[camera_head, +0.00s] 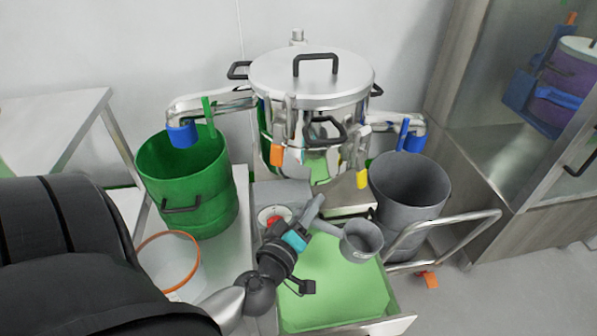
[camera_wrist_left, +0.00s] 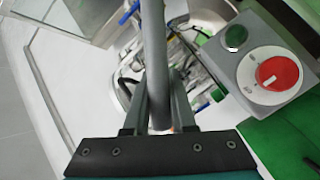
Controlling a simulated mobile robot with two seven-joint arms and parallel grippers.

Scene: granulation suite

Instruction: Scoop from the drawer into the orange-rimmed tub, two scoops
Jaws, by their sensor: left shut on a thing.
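My left gripper (camera_head: 304,226) is shut on the handle of a grey scoop (camera_head: 362,241). The scoop's round cup is over the far right part of the open drawer (camera_head: 402,322), and its inside looks grey; I cannot tell if anything is in it. The drawer holds a flat bright green fill (camera_head: 340,285). In the left wrist view, the fingers (camera_wrist_left: 159,118) close around the grey handle (camera_wrist_left: 158,70). The orange-rimmed tub (camera_head: 168,262) stands left of the drawer, partly hidden by my arm; its visible inside is pale. My right gripper is not in view.
A green drum (camera_head: 187,185) stands behind the tub, and a grey drum (camera_head: 410,188) behind the drawer. A steel vessel (camera_head: 312,80) stands at the back. A control box with a red knob (camera_wrist_left: 278,73) is beside the gripper. A metal rail (camera_head: 445,228) runs right of the drawer.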

